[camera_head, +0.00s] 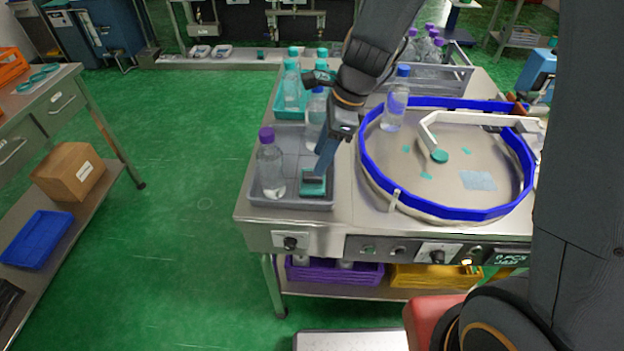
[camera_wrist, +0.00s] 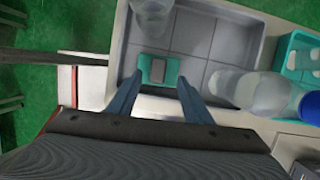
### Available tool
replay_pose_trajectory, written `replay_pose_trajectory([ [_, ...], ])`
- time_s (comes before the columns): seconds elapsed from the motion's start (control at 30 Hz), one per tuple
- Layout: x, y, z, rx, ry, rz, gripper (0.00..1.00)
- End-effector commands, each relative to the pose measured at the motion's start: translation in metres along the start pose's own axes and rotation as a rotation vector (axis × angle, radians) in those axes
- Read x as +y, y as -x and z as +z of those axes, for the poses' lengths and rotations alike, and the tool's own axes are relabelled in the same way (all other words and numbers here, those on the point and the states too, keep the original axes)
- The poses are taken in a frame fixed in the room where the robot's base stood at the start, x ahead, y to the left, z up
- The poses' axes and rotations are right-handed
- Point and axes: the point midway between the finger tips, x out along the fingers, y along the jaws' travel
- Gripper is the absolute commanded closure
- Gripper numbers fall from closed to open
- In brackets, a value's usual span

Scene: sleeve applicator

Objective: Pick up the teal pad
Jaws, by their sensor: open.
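The teal pad (camera_head: 314,184) lies flat in the near right corner of a grey tray (camera_head: 288,203), with a grey block-like part on its middle. In the wrist view the teal pad (camera_wrist: 158,70) shows ahead of and between my two blue fingers. My gripper (camera_head: 325,166) is open and points down over the pad; in the wrist view my gripper (camera_wrist: 158,92) has a wide gap with nothing between the fingertips. I cannot tell how high the fingertips are above the tray floor.
A purple-capped bottle (camera_head: 270,165) stands left of the pad, and another clear bottle (camera_head: 316,118) stands behind it. A teal tray (camera_head: 291,112) with bottles is further back. The blue-rimmed turntable (camera_head: 447,210) is close on the right. The tray's low walls surround the pad.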

Motion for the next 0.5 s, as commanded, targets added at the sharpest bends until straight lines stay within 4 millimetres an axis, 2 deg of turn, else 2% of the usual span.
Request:
replay_pose_trajectory([
  [0.3, 0.004, -0.039, 0.001, 0.002, 0.001, 0.003, 0.55],
  [0.5, 0.003, -0.049, 0.001, 0.001, 0.001, 0.000, 0.55],
])
